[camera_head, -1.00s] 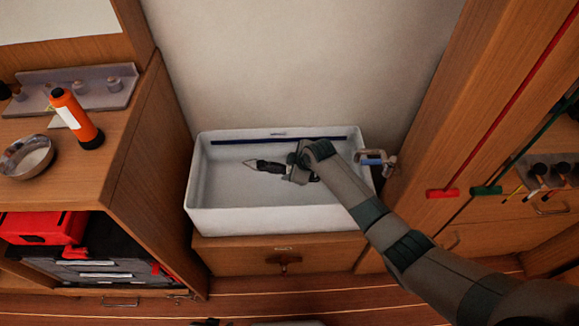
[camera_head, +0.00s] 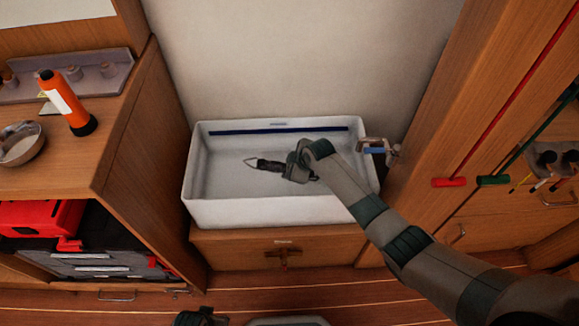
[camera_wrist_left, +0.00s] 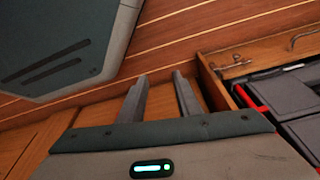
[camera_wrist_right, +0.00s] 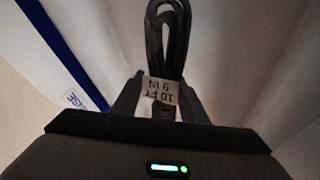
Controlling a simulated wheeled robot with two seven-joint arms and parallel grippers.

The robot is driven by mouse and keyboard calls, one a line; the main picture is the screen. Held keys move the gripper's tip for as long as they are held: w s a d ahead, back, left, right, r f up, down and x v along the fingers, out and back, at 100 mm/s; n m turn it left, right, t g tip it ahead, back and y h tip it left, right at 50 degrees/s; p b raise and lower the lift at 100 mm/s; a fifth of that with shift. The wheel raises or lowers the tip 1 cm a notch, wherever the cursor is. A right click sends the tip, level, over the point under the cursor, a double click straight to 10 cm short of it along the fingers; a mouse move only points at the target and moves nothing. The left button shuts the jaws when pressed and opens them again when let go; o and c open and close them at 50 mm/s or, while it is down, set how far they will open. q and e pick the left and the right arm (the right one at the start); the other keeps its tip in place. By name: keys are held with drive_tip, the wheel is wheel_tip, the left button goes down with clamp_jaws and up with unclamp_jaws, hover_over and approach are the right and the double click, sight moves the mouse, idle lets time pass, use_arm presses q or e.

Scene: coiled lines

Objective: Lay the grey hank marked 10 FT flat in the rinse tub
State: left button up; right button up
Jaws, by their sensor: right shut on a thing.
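The rinse tub (camera_head: 245,213) is a white rectangular basin on a wooden cabinet. My right gripper (camera_head: 285,170) is inside the tub's outline, above its floor. It is shut on the dark grey hank (camera_head: 254,162), whose loop points left. In the right wrist view the hank (camera_wrist_right: 168,40) stretches away from between the fingers (camera_wrist_right: 160,100). Its white tag (camera_wrist_right: 160,90) reads 10 FT 9 IN, upside down. I cannot tell whether the hank touches the tub floor. My left gripper (camera_wrist_left: 160,95) is open and empty, low over the wooden floor.
A blue strip (camera_head: 280,131) runs along the tub's back wall. A tap (camera_head: 378,148) stands at its right rim. An orange bottle (camera_head: 68,102) and a metal bowl (camera_head: 21,145) are on the left counter. Red and green handled tools (camera_head: 449,182) hang at right. The tub's left part is clear.

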drive_tip(key=o, duration=1.3)
drive_tip(key=shift+r, duration=0.1)
drive_tip(key=shift+v, duration=0.9)
use_arm(q)
drive_tip(key=shift+s+a+f+p, duration=0.1)
drive_tip(key=shift+s+f+p, duration=0.15)
drive_tip(key=shift+f, duration=0.35)
drive_tip(key=shift+s+a+f+p, duration=0.1)
drive_tip(key=shift+s+f+p, duration=0.1)
drive_tip(key=shift+f+p, duration=0.3)
drive_tip(key=shift+s+a+f+p, duration=0.1)
drive_tip(key=shift+s+f+p, duration=0.1)
drive_tip(key=shift+f, duration=0.5)
use_arm(e)
drive_tip(key=shift+v, duration=5.05)
drive_tip(key=shift+s, duration=0.1)
